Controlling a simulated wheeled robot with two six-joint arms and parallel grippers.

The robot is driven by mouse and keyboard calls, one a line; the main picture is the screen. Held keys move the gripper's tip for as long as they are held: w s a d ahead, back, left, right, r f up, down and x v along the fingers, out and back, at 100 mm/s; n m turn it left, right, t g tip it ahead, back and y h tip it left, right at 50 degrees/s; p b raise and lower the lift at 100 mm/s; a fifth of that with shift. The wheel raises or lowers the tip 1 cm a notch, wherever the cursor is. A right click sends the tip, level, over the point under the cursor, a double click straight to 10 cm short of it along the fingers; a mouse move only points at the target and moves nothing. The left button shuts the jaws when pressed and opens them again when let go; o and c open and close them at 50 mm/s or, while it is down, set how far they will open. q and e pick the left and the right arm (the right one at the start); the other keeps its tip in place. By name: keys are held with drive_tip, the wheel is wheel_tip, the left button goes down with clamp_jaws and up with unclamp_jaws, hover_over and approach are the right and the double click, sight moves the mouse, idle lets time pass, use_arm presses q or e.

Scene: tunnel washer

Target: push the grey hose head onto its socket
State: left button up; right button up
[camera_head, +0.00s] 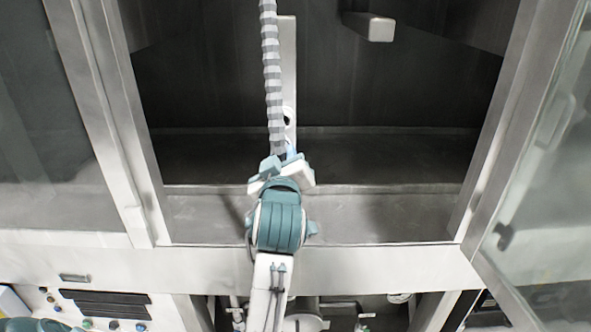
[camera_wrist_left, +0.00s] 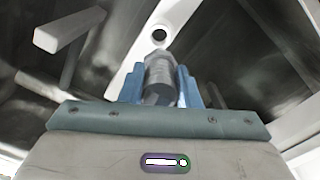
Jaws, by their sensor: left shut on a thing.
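The striped grey hose (camera_head: 272,75) hangs from the top of the head view down to my left gripper (camera_head: 283,160). In the left wrist view the grey hose head (camera_wrist_left: 160,80) sits between the blue fingers of my left gripper (camera_wrist_left: 161,92), which is shut on it. The socket (camera_head: 288,116) shows as a dark round hole in a pale upright bar, just beyond the gripper. In the left wrist view the socket (camera_wrist_left: 158,37) lies just past the hose head, with a visible gap in the picture. In the head view the gripper mostly hides the hose head. My right gripper is not in view.
A dark metal chamber surrounds the arm, with a steel front sill (camera_head: 370,257) below. A pale block (camera_head: 381,29) juts out at the upper right. An open glass door (camera_head: 540,190) stands at the right. The chamber's right side is clear.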

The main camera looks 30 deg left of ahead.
use_arm(q)
drive_tip(key=shift+a+r, duration=0.1)
drive_tip(key=shift+w+a, duration=0.15)
drive_tip(key=shift+w, duration=0.2)
drive_tip(key=shift+w+a, duration=0.2)
drive_tip(key=shift+w, duration=0.25)
drive_tip(key=shift+w+a, duration=0.4)
drive_tip(key=shift+w, duration=0.05)
drive_tip(key=shift+b+x, duration=0.35)
drive_tip(key=shift+x, duration=1.75)
drive_tip(key=shift+w+a, duration=0.2)
drive_tip(key=shift+w, duration=0.25)
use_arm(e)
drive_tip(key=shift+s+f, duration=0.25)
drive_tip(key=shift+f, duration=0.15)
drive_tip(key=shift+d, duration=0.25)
